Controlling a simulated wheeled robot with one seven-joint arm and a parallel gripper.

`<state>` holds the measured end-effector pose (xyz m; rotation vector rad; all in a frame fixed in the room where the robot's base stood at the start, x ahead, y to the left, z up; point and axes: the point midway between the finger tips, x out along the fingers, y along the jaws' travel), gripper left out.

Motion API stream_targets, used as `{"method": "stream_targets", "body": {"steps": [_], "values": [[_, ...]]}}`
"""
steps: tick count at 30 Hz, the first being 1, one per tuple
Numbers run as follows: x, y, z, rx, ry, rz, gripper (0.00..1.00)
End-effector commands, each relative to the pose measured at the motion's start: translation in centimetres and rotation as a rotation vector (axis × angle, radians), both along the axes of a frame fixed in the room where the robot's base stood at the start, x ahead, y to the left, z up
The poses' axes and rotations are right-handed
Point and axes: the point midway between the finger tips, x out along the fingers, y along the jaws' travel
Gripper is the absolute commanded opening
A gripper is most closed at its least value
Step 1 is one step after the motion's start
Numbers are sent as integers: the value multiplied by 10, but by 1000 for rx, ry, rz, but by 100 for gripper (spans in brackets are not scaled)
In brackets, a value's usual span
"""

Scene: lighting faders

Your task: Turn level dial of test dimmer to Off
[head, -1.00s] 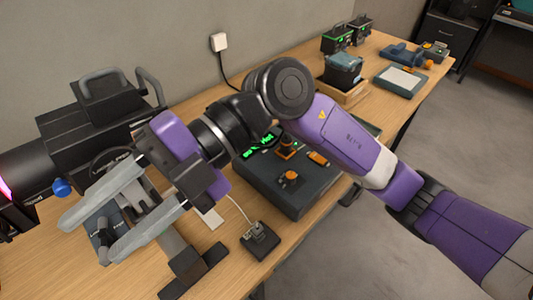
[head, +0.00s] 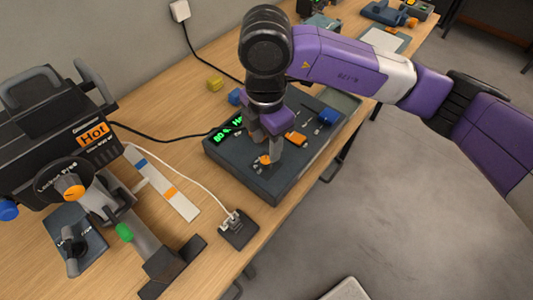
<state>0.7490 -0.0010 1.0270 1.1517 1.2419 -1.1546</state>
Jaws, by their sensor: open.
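A dark console (head: 265,185) with a lit green display (head: 228,129) lies on the bench, and I take it to be the test dimmer. A dial with an orange top (head: 265,160) shows near its front left part. My gripper (head: 272,158) points down over the console, open, with its fingertips right at this dial. A grey finger stands beside the dial. I cannot tell whether it touches. The gripper hides part of the display and of the console's middle, and the dial's marks are too small to read.
An orange switch (head: 296,139) and a blue knob (head: 327,117) sit to the right on the console. A black lamp (head: 60,135) with an orange "Hot" label stands at left. A small black socket box (head: 238,229) with a white cable lies in front. A yellow block (head: 215,84) lies behind.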

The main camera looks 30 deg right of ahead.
Motion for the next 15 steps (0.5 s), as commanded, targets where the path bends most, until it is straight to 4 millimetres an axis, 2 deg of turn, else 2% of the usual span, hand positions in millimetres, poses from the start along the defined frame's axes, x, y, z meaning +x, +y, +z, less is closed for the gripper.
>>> {"method": "stream_targets", "body": {"steps": [9,15], "values": [[0,0,-46,3,3,1,47],[0,1,-59,3,0,3,47]]}}
